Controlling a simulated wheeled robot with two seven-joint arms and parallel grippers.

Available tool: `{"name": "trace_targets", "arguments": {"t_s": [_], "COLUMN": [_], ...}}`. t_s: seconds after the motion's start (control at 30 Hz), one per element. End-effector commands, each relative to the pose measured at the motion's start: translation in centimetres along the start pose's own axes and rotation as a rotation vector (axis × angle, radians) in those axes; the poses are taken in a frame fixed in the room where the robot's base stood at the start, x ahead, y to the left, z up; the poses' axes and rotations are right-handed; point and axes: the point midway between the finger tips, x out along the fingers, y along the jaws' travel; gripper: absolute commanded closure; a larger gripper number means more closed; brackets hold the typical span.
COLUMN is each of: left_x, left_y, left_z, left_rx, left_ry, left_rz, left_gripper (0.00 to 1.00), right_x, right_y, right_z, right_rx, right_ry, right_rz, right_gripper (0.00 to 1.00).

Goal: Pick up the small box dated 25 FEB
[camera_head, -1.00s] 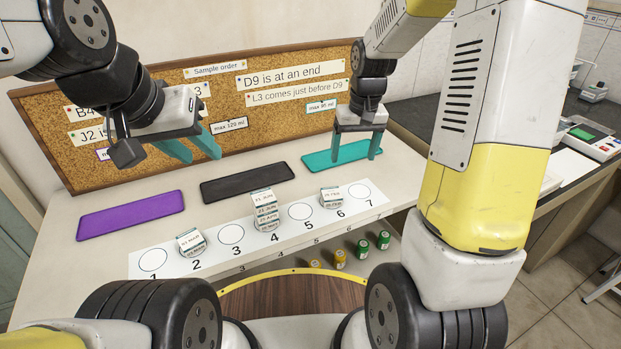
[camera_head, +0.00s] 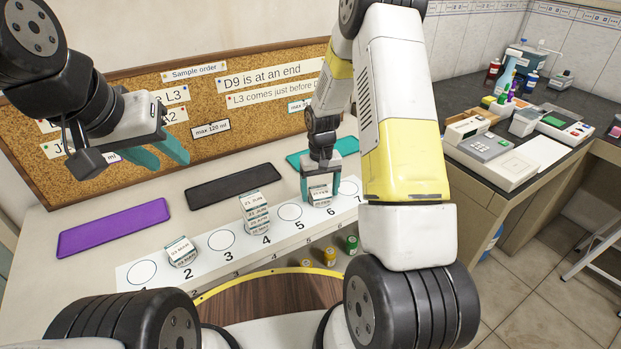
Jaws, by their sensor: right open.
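White boxes with dark-green-edged date labels stand on a numbered white strip (camera_head: 207,266). At position 6 two are stacked. The top box (camera_head: 320,191) has a date that seems to end in FEB; its day is too small to read surely. My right gripper (camera_head: 320,189) is open, pointing down, with its fingers on either side of this top box. Whether they touch it I cannot tell. The lower box (camera_head: 321,202) sits beneath. My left gripper (camera_head: 164,158) is open and empty, raised in front of the corkboard at left.
A taller stack (camera_head: 257,212) stands at position 4 and a short stack (camera_head: 181,251) at 2. Purple (camera_head: 115,227), black (camera_head: 233,186) and teal (camera_head: 300,159) mats lie behind the strip. Small capped bottles (camera_head: 330,256) stand below the front edge. A corkboard (camera_head: 210,105) rises behind.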

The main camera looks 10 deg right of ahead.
Motion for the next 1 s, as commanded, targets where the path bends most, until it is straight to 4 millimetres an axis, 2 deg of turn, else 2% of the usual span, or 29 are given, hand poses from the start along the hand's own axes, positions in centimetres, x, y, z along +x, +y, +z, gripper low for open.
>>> {"name": "trace_targets", "arguments": {"t_s": [0.1,0.3,0.63,1.0], "left_x": [0.0,0.0,0.0,0.0], "left_y": [0.0,0.0,0.0,0.0], "left_z": [0.0,0.0,0.0,0.0], "left_rx": [0.0,0.0,0.0,0.0], "left_ry": [0.0,0.0,0.0,0.0], "left_rz": [0.0,0.0,0.0,0.0], "left_gripper": [0.64,0.64,0.64,0.64], "right_x": [0.61,0.59,0.57,0.0], "right_y": [0.0,0.0,-0.01,-0.02], "right_z": [0.0,-0.01,-0.01,-0.05], "right_rx": [0.0,0.0,0.0,0.0], "right_ry": [0.001,0.001,0.001,0.002], "right_rz": [0.0,0.0,0.0,0.0], "right_gripper": [0.22,0.24,0.88,0.88]}}
